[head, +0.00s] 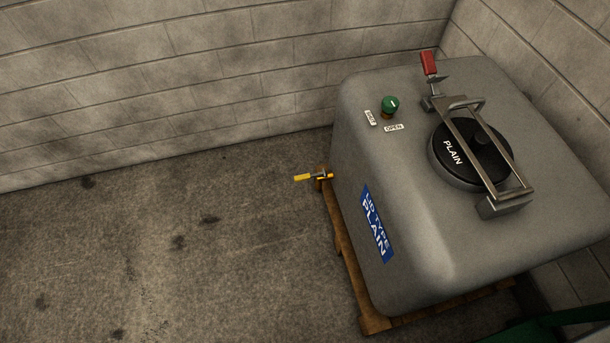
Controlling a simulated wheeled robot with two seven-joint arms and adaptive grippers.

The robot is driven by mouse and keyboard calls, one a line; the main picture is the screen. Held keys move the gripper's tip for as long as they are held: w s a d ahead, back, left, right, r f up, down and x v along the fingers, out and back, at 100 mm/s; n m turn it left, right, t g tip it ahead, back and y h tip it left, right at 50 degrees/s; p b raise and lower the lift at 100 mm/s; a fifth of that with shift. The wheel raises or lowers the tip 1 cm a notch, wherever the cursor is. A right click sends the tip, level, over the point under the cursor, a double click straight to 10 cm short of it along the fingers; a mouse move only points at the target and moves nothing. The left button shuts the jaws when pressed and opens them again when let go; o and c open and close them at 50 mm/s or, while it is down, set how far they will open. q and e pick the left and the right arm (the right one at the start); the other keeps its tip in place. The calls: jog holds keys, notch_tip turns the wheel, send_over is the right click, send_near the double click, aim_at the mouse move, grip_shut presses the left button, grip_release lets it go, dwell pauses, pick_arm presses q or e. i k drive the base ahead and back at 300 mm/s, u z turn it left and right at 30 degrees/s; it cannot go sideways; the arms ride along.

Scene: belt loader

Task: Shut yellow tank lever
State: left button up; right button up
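A small yellow lever (303,178) sticks out to the left from a valve fitting (321,174) at the lower left side of the big grey tank (400,240). The lever looks roughly horizontal, and part of the yellow also shows on the right of the fitting. Its valve position cannot be read from here. Neither of my grippers shows in the head view.
The tank stands on a wooden pallet (346,245) near block walls (200,75). On top are a green knob (390,104) with SHUT and OPEN labels, a black lid (456,168) under a metal clamp, and a red handle (429,63). Concrete floor (150,250) left of it is clear.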

aim_at(296, 178)
jog(key=u, duration=1)
jog(key=i, duration=1.75)
jog(key=z, duration=2.75)
